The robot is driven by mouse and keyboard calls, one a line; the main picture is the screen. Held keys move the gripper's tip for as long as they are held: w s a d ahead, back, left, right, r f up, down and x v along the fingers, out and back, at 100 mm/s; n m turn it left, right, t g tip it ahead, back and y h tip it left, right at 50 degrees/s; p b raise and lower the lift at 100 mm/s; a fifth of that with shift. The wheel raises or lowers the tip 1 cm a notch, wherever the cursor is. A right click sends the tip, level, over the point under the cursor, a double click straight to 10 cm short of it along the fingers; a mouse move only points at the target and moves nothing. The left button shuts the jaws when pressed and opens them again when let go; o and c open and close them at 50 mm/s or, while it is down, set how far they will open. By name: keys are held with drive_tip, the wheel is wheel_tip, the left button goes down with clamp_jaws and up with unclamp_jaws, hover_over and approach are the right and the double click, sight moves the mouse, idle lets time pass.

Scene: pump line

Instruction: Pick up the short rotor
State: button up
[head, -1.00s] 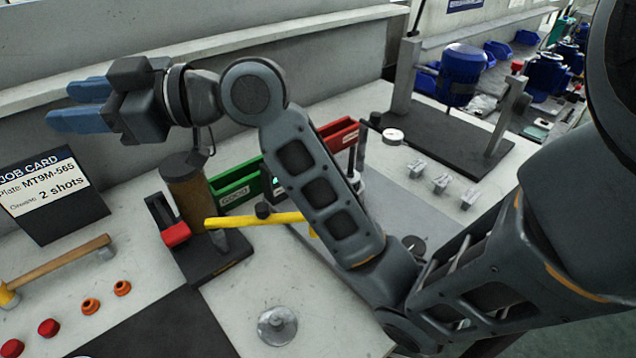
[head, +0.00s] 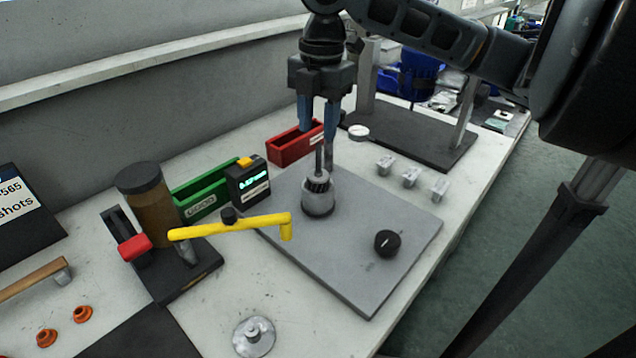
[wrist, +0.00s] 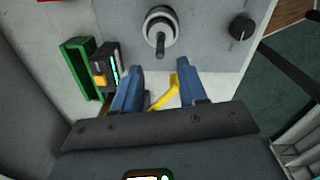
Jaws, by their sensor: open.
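A rotor (head: 317,183) with a thin upright shaft and a dark ribbed body stands in a grey round holder (head: 318,204) on the grey plate. I take it for the short rotor; no second rotor shows for comparison. My gripper (head: 318,132) points down above it, fingers apart and empty. The shaft top is near fingertip height; I cannot tell whether it is between the fingers. In the wrist view the shaft (wrist: 160,43) lies just beyond the open gripper (wrist: 157,68), roughly centred between the fingertips. The rotor's lower part is hidden in the holder.
A yellow lever (head: 235,227) reaches over the plate's left edge (head: 290,250). A display box (head: 248,185), a green bin (head: 205,195) and a red bin (head: 293,147) stand nearby. A black knob (head: 387,243) is on the plate's right. The plate's front is clear.

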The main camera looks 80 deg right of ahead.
sight(318, 171)
drive_tip(key=shift+d+f, duration=0.15)
drive_tip(key=shift+f, duration=1.8)
drive_tip(key=shift+d+f, duration=0.1)
drive_tip(key=shift+f, duration=1.85)
clamp_jaws()
